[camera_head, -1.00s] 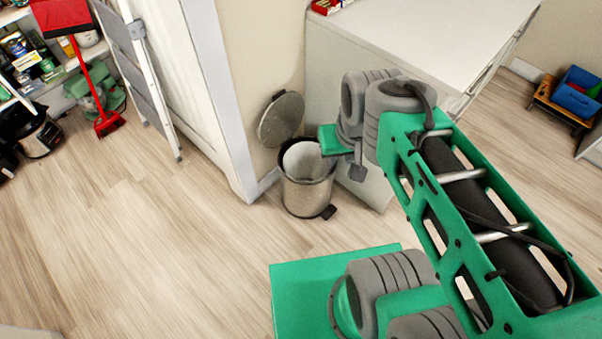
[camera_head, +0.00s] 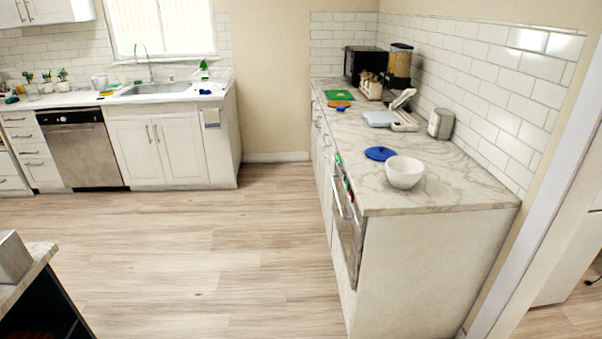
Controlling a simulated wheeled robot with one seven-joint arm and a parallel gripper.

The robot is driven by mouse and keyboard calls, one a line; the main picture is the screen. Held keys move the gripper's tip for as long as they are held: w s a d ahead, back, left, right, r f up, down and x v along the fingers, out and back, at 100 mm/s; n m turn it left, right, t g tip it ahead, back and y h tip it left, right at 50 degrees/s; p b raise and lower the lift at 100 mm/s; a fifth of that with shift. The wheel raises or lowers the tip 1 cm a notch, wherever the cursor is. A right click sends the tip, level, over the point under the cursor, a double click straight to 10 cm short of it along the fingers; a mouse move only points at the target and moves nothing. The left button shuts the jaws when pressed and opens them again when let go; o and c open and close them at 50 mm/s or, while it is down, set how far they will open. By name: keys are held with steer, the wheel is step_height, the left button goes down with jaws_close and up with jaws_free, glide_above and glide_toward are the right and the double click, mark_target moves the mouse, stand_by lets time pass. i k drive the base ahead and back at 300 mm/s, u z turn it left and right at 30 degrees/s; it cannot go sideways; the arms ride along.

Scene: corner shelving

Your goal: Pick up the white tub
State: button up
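A white, round, open tub-like bowl (camera_head: 404,172) stands upright on the near end of the right-hand marble counter (camera_head: 440,192). It is the most tub-like white thing in view, but I cannot tell for sure that it is the white tub. A flat blue disc, perhaps a lid (camera_head: 381,154), lies just behind it to the left, apart from it. A small whitish container (camera_head: 100,82) stands far off on the counter left of the sink, too small to make out. My gripper and arm are not in view.
Behind the bowl are a pale blue hinged appliance (camera_head: 380,118), a grey canister (camera_head: 440,123) and a dispenser (camera_head: 398,64). The wooden floor (camera_head: 220,250) is clear in the middle. Another counter corner (camera_head: 30,262) juts in at lower left. A wall edge stands at right.

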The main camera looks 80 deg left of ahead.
mark_target(403, 174)
steer(key=u, duration=2.65)
steer(key=i, duration=0.65)
steer(key=u, duration=0.85)
steer(key=i, duration=2.15)
steer(key=z, duration=1.35)
steer(key=i, duration=0.65)
steer(key=z, duration=0.7)
